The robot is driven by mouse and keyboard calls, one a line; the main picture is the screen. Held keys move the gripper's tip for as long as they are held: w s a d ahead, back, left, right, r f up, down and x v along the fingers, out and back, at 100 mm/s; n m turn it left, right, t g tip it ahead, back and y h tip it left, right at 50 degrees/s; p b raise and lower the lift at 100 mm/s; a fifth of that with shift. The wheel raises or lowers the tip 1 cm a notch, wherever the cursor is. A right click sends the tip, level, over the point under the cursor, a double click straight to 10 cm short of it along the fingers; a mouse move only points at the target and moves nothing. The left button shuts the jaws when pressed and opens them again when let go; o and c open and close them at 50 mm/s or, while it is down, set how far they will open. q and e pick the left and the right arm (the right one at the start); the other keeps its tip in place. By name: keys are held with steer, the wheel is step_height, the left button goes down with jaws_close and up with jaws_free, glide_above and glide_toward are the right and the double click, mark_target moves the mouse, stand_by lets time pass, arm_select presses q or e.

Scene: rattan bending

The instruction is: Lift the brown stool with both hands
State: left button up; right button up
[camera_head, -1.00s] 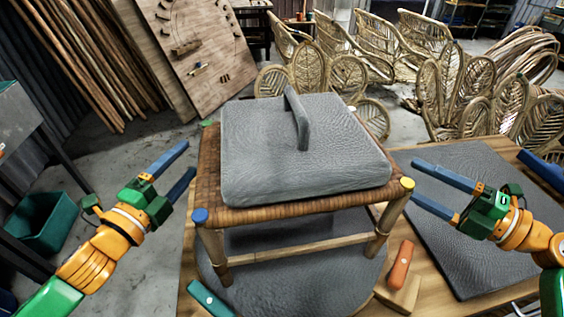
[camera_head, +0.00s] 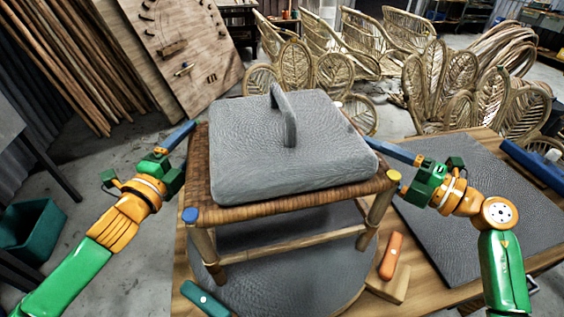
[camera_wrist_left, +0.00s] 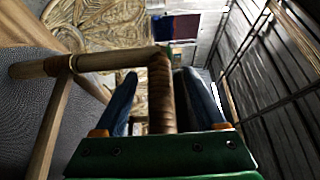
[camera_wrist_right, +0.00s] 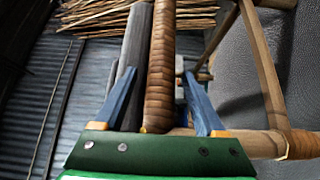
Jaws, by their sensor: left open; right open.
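The brown stool (camera_head: 290,217) stands upright on the round grey mat on the table, with a woven rattan seat and wooden legs. A grey block with a raised handle (camera_head: 290,150) rests on its seat. My left gripper (camera_head: 185,145) is at the stool's left side, open. In the left wrist view its fingers (camera_wrist_left: 158,100) are on either side of the wrapped seat rail (camera_wrist_left: 160,85). My right gripper (camera_head: 385,150) is at the right side, open. In the right wrist view its fingers (camera_wrist_right: 160,100) straddle the other wrapped rail (camera_wrist_right: 160,70). Contact cannot be told.
An orange-handled tool (camera_head: 391,256) and a teal-handled tool (camera_head: 205,299) lie on the table near the stool's front legs. A dark grey mat (camera_head: 480,200) covers the table's right part. Rattan chairs (camera_head: 330,60) stand behind. A green bin (camera_head: 32,235) is at the left.

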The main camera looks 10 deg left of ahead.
arm_select(q)
jaws_close()
arm_select(e)
jaws_close()
stand_by(0.9)
arm_select(q)
steer(key=shift+r, duration=0.15)
arm_select(e)
steer(key=shift+r, duration=0.1)
